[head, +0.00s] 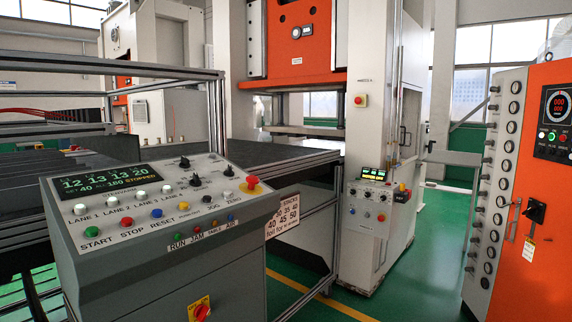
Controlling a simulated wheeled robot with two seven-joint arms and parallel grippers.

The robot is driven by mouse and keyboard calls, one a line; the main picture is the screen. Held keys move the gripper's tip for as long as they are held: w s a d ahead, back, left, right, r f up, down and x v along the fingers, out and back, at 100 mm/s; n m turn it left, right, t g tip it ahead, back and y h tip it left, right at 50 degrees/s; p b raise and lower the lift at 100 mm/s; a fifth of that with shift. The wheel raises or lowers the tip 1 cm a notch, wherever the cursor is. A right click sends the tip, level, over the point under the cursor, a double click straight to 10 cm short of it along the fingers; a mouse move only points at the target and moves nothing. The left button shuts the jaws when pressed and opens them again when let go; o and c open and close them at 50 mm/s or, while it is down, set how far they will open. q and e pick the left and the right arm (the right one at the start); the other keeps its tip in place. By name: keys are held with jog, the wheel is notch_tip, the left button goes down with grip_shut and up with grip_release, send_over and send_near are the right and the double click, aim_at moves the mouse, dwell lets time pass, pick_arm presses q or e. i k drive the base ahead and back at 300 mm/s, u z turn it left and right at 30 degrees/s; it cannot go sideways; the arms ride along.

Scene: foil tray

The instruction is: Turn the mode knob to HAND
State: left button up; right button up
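A grey control console (170,250) stands at the front left, with a sloped white panel. Several black knobs sit on its upper right part: one at the back (184,162), one in the middle (195,181) and one at the right (228,171). Their labels are too small to read, so I cannot tell which is the mode knob or where it points. A dark display (107,180) shows green digits and the word STOPPED in yellow. Neither of my grippers is in view.
A red mushroom button (252,182) stands at the panel's right corner. Coloured buttons, such as the green START button (92,231), line the front. A smaller control box (370,200) is on the press column. An orange cabinet (540,200) stands at the right. Green floor lies between.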

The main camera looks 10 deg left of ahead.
aim_at(228, 173)
jog(key=z, duration=0.35)
jog(key=i, duration=0.7)
jog(key=u, duration=1.5)
